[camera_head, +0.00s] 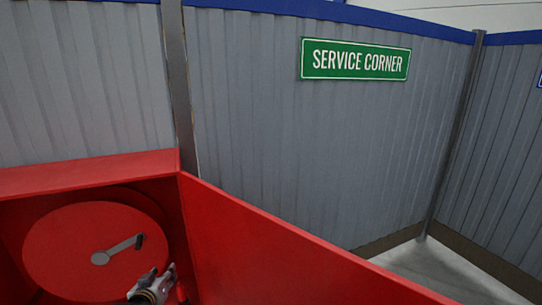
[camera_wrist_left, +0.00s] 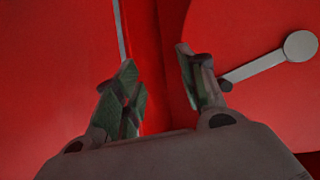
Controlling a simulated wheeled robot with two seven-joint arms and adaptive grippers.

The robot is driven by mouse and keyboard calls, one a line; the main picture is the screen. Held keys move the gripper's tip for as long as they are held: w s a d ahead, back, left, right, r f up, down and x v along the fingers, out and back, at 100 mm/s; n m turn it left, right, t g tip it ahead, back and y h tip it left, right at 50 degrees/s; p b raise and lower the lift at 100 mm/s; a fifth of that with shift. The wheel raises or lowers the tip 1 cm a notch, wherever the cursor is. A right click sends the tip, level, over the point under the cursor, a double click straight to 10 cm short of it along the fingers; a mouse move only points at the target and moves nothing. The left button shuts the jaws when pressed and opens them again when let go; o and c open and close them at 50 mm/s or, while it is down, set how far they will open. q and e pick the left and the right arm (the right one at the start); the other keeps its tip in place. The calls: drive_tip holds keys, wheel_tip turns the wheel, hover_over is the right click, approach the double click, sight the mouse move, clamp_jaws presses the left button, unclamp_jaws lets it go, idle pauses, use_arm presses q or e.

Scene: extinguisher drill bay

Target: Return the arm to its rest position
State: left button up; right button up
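My left gripper (camera_head: 158,279) shows at the lower left of the head view, in front of the open red cabinet. In the left wrist view my left gripper (camera_wrist_left: 158,88) has its two fingers apart with nothing between them. The crank (camera_head: 120,248) on the red reel disc is a grey arm with a dark knob; it also shows in the left wrist view (camera_wrist_left: 262,66). The knob (camera_wrist_left: 225,86) appears just right of the right finger; I cannot tell whether they touch. My right gripper is in neither view.
The red cabinet (camera_head: 90,176) holds the round red reel (camera_head: 62,240). Its red side panel or door (camera_head: 270,255) runs across the lower middle. Grey corrugated walls (camera_head: 300,150) stand behind, with a green "SERVICE CORNER" sign (camera_head: 355,60). Some bare floor (camera_head: 440,270) shows at lower right.

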use_arm(q)
drive_tip(key=s+d+f+m+g+h, duration=0.1)
drive_tip(key=s+d+f+m+g, duration=0.35)
drive_tip(key=s, duration=0.85)
drive_tip(key=s+d+f+m+g+h, duration=0.1)
drive_tip(key=s+d+f+g, duration=0.5)
drive_tip(key=s, duration=0.7)
wheel_tip(320, 180, down, 33)
drive_tip(key=s+d+b, duration=0.1)
drive_tip(key=s, duration=0.2)
drive_tip(key=s+a+f, duration=0.2)
drive_tip(key=s+f, duration=0.8)
drive_tip(key=s, duration=0.1)
drive_tip(key=s+a+f+g+b, duration=0.1)
drive_tip(key=s+a+f, duration=0.1)
drive_tip(key=s+f, duration=0.8)
drive_tip(key=shift+s+f, duration=0.35)
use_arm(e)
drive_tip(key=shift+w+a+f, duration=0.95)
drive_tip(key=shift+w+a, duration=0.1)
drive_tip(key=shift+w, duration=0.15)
